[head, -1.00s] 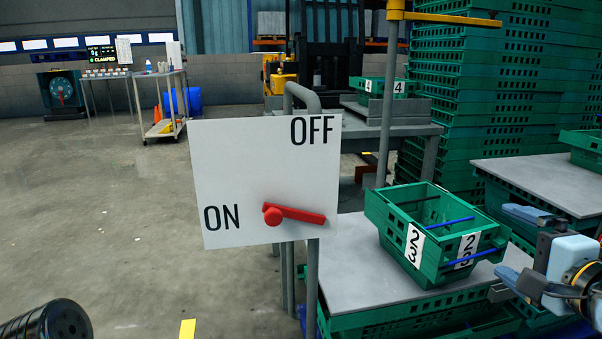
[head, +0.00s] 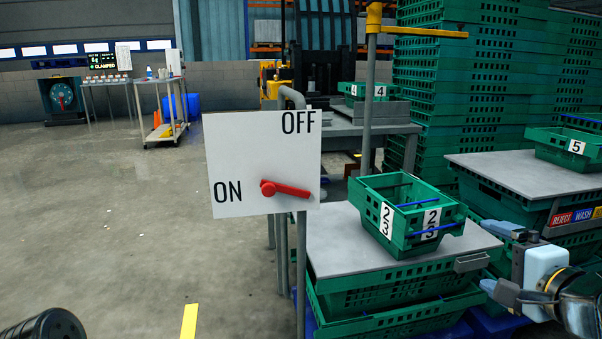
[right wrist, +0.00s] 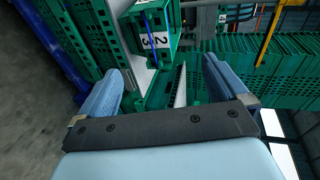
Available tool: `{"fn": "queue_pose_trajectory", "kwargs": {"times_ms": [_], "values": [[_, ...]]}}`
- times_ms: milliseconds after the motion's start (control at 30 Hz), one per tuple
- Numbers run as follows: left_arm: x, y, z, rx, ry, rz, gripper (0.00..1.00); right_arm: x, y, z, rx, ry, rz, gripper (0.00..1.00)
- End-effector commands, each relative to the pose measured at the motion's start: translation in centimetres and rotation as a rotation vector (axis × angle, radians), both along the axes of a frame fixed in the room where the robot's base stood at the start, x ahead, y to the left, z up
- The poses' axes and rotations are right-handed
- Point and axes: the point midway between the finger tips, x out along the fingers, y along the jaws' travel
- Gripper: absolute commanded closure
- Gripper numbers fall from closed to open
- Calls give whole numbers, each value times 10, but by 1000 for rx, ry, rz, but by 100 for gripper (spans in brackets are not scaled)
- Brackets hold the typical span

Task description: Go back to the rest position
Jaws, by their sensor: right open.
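My right gripper (head: 492,258) is at the right side of the head view, beside the grey-topped crate stack. Its two blue fingers are apart with nothing between them; the right wrist view shows the open fingers (right wrist: 165,90) too. The left gripper is not in view; only a dark part of my left arm shows at the bottom left of the head view. The white switch board (head: 240,150) reads OFF and ON, and its red lever (head: 288,189) points right.
A green crate (head: 405,240) labelled 2 and 3 stands on a grey tabletop (head: 345,250) left of my right gripper. Another grey top (head: 520,170) holds a crate (head: 560,155) labelled 5. Tall green crate stacks (head: 480,90) stand behind. Open floor (head: 110,220) lies at the left.

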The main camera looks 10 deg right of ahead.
Motion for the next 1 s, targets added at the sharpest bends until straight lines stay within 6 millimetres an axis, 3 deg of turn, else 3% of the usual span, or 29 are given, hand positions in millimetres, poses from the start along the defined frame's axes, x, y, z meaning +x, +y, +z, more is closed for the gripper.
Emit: {"fn": "queue_pose_trajectory", "kwargs": {"times_ms": [167,367,567,667,800,900,1000], "values": [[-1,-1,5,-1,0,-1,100,21,4,-29,-41,85,25,0],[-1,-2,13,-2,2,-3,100,52,17,-84,-121,232,87,0],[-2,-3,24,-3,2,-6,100,80,45,-172,-250,432,219,0],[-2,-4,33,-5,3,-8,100,85,72,-237,-345,559,346,0],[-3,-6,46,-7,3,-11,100,66,125,-335,-484,714,601,0],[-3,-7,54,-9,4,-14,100,34,166,-395,-560,779,804,0],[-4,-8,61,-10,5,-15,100,-4,202,-438,-605,807,991,0]]}}
